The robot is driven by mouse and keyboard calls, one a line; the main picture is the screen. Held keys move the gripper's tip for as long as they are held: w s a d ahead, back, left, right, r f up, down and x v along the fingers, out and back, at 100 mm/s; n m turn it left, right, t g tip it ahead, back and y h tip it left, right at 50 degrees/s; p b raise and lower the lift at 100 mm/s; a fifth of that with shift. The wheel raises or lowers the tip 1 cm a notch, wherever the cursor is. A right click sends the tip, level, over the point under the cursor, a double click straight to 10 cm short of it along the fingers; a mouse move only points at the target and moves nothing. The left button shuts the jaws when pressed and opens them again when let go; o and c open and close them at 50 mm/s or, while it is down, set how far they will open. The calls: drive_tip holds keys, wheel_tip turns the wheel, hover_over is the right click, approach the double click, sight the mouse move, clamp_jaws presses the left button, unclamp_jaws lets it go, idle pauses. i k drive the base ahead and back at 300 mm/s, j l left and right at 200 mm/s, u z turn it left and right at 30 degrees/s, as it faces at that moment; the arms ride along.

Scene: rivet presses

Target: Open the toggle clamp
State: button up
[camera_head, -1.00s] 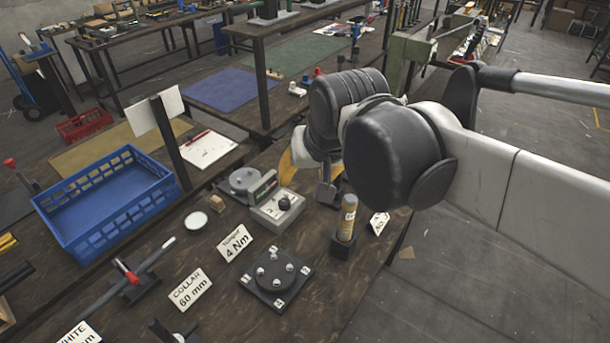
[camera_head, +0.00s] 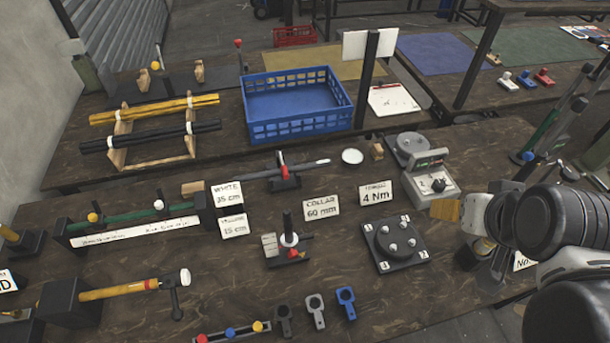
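A small red-handled fixture (camera_head: 284,172) stands on the bench with a grey rod (camera_head: 312,164) lying through it. It looks like a clamp, but I cannot tell its lever position. A second small fixture with red parts (camera_head: 294,253) and an upright dark post stands nearer, behind the blue and grey ring-ended pieces. I cannot tell for sure which one is the toggle clamp. My gripper (camera_head: 462,222) is at the right, beside the grey torque box and well away from both fixtures. My wrist hides much of it, so its opening is unclear.
A blue crate (camera_head: 300,126) stands at the back. Label cards (camera_head: 321,208), a round plate with studs (camera_head: 394,241) and a grey box (camera_head: 433,184) lie between the fixtures and my gripper. A yellow-handled tool (camera_head: 118,289) and a green rod rack (camera_head: 130,222) occupy the left.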

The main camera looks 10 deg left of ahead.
sight(284, 170)
drive_tip(key=u, duration=1.1)
